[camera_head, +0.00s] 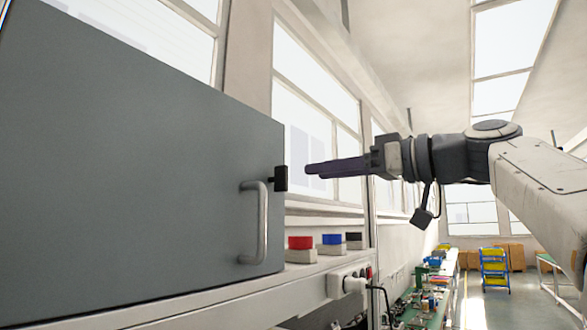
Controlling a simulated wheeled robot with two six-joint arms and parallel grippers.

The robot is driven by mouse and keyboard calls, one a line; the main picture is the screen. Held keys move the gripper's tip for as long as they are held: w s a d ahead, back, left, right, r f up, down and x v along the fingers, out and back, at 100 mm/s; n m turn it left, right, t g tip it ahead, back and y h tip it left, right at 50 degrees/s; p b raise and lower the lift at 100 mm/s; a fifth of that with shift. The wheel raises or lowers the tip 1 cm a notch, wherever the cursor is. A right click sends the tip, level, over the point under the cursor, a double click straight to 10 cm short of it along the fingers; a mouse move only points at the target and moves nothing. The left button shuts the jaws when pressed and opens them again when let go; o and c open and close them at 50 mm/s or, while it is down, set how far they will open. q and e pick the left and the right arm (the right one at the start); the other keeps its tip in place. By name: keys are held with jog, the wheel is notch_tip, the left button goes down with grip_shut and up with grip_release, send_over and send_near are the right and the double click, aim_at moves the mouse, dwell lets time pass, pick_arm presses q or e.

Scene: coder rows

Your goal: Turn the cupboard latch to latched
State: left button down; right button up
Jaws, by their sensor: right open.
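The grey cupboard (130,170) fills the left of the head view, its door face seen at an angle. The small black latch (281,178) sits at the door's right edge, above the curved metal handle (262,222). I cannot tell from this view which way the latch is turned. My right gripper (308,169) comes in from the right with its dark fingers level and pointing left at the latch. It is open and empty, and a small gap shows between its tips and the latch. My left gripper is not in view.
Boxes with a red top (300,242), a blue top (332,239) and a black top (354,237) stand on the shelf right of the cupboard. A white socket unit (348,281) is below them. A cluttered green bench (418,308) lies beyond.

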aim_at(287, 176)
jog(key=p+x, duration=0.2)
jog(key=x, duration=0.4)
jog(key=shift+r, duration=0.1)
jog(key=shift+w+a+p, duration=0.3)
jog(key=shift+a, duration=0.05)
grip_shut()
